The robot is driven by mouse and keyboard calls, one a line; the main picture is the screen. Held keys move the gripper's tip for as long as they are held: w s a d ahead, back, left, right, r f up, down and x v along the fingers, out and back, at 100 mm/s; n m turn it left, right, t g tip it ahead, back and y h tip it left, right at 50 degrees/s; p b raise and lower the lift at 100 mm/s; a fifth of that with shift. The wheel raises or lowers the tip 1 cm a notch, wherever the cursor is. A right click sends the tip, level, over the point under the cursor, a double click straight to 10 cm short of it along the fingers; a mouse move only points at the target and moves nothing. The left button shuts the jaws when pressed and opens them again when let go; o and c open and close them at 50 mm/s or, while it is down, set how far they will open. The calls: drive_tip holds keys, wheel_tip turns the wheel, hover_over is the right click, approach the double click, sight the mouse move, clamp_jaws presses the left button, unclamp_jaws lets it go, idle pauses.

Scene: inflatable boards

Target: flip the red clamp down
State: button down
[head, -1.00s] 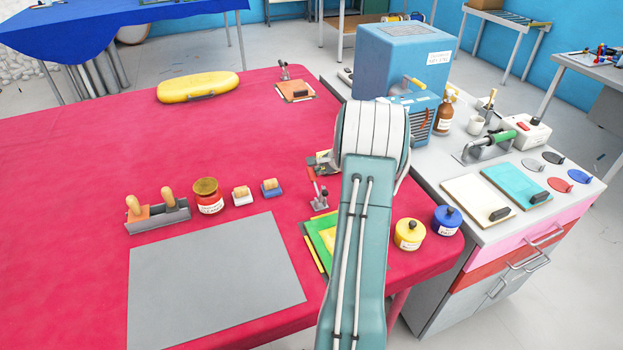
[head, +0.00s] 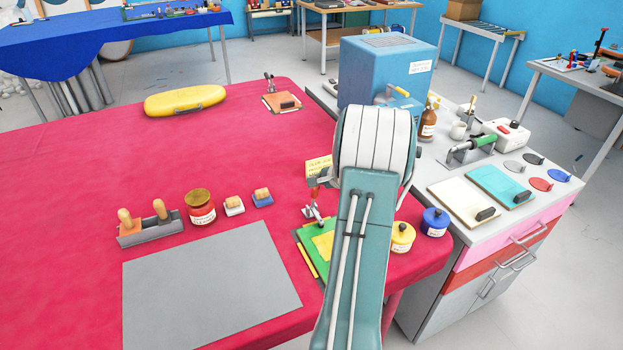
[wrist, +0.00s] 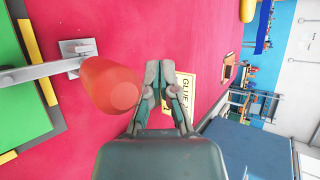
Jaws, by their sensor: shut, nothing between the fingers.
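The red clamp has a red handle (head: 315,193) standing up beside my arm in the head view, above a metal base (head: 314,214) at the edge of the green board (head: 311,237). In the wrist view the red handle (wrist: 112,86) points toward the camera, and a metal bar (wrist: 40,72) reaches left over the green board (wrist: 18,85). My gripper (wrist: 161,72) is shut and empty, just right of the handle in the wrist view. I cannot tell whether they touch. In the head view my arm hides most of the gripper.
A yellow card marked "GLUE" (wrist: 185,92) is beyond the fingers. Yellow (head: 402,238) and blue (head: 435,222) pots stand right of my arm. A grey mat (head: 210,285) lies left of the green board. The red tabletop beyond the clamp is mostly clear.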

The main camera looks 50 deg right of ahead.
drive_tip(key=s, duration=0.1)
drive_tip(key=s+a, duration=0.1)
drive_tip(key=s, duration=0.2)
drive_tip(key=shift+a, duration=0.3)
drive_tip(key=shift+a, duration=0.15)
idle(0.5)
